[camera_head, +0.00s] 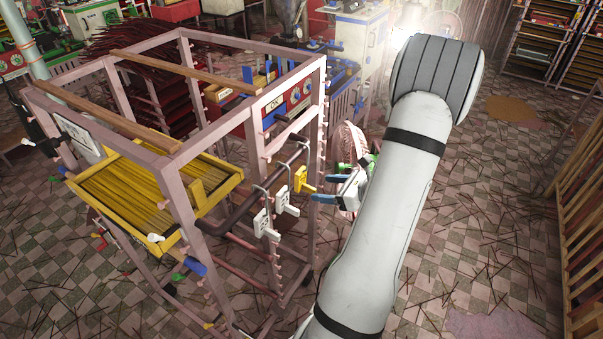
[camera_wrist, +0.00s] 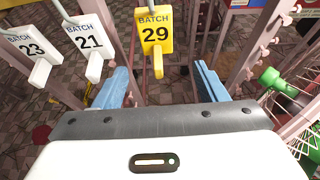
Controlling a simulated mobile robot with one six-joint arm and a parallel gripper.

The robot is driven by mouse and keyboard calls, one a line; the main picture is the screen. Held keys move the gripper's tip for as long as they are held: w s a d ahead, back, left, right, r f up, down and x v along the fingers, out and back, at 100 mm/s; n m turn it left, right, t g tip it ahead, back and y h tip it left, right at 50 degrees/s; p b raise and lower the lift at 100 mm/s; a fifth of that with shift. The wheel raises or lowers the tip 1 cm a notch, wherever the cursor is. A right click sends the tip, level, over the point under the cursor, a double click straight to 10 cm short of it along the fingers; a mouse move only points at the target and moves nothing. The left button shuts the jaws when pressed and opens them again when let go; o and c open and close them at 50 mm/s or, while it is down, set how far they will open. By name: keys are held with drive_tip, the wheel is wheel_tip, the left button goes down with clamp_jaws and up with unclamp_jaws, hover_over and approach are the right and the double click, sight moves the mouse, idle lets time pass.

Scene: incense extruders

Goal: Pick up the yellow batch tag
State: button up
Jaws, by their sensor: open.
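The yellow batch tag (camera_wrist: 154,31), marked "BATCH 29", hangs upright ahead of my gripper in the wrist view. In the head view the yellow tag (camera_head: 301,180) hangs on the right side of the pink rack, just left of my fingertips. My gripper (camera_wrist: 160,85) is open, with blue fingers spread to either side of the tag's lower end and nothing held. It also shows in the head view (camera_head: 318,190). Whether the tag is between the fingertips in depth is hard to tell.
White tags marked 21 (camera_wrist: 92,40) and 23 (camera_wrist: 32,50) hang close on the left. The pink rack (camera_head: 186,205) holds a yellow tray (camera_head: 100,212) of sticks. A green part and wire guard (camera_wrist: 285,100) stand at right. Sticks litter the tiled floor.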

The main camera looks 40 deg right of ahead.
sight(311, 187)
drive_tip(key=p+x, duration=0.1)
drive_tip(key=x, duration=0.4)
drive_tip(key=shift+w+a+f, duration=0.15)
drive_tip(key=shift+w+a, duration=0.1)
drive_tip(key=shift+a, duration=0.05)
drive_tip(key=c, duration=1.1)
